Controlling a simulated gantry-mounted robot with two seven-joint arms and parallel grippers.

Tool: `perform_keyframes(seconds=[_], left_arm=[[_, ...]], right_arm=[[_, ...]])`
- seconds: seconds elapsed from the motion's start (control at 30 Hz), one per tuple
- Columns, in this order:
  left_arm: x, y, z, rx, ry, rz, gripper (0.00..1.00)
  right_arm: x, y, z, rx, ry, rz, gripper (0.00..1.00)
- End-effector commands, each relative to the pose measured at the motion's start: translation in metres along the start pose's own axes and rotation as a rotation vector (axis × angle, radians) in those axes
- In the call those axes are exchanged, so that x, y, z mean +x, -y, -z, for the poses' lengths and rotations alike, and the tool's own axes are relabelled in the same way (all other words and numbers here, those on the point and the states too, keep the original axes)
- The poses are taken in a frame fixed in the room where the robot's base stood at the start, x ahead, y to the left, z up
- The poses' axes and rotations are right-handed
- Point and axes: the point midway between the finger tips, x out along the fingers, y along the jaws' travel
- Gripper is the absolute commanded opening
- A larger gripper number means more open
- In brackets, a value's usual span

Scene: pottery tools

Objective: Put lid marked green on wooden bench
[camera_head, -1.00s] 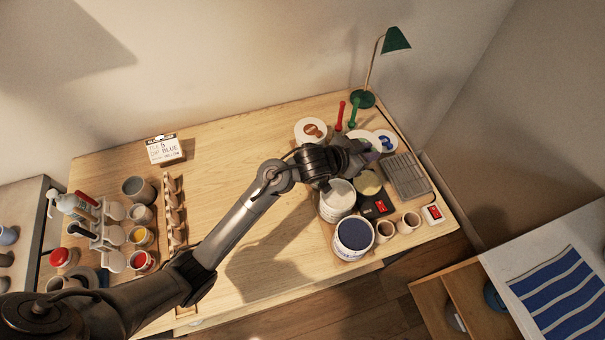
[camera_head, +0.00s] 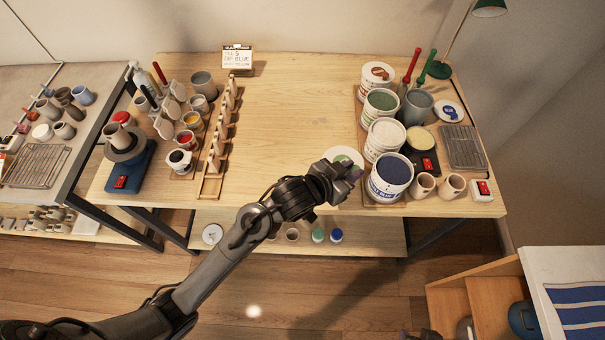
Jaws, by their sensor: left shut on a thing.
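My left gripper (camera_head: 350,174) is shut on the lid marked green (camera_head: 343,153), a pale disc with a green tint, mostly hidden behind the fingers. It holds the lid near the front edge of the wooden bench (camera_head: 285,110), just left of the blue tub (camera_head: 391,172). I cannot tell if the lid touches the bench top. An open tub with green glaze (camera_head: 382,100) stands farther back in the row of tubs.
A cream tub (camera_head: 385,137), a tub with a brown-marked lid (camera_head: 377,74) and a blue-marked lid (camera_head: 450,111) are at the right. A wooden rack (camera_head: 217,145) and several cups stand left. The bench middle is clear.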

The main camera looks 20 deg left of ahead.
Motion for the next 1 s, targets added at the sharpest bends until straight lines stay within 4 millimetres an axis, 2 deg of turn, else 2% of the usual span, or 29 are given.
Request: perform_keyframes(seconds=[0.03,0.17,0.5,0.63,0.8,1.0], left_arm=[[0.003,0.002,-0.008,0.000,0.000,0.002,0.00],[0.007,0.013,-0.019,0.000,0.000,0.005,0.00],[0.028,0.078,-0.053,0.001,0.000,0.004,0.00],[0.035,0.098,-0.064,-0.001,0.000,0.003,0.00],[0.040,0.113,-0.070,0.001,-0.002,0.002,0.00],[0.043,0.116,-0.077,0.000,-0.001,0.001,0.00]], right_arm=[[0.005,0.001,-0.001,0.001,-0.001,0.001,0.43],[0.005,0.002,0.001,0.004,-0.007,0.005,0.43],[0.004,0.003,0.002,0.007,-0.009,0.007,0.43],[0.005,0.002,0.002,0.006,-0.009,0.006,0.43],[0.006,0.001,0.000,0.001,-0.006,0.002,0.43],[0.007,0.000,-0.001,-0.004,-0.005,-0.003,0.43]])
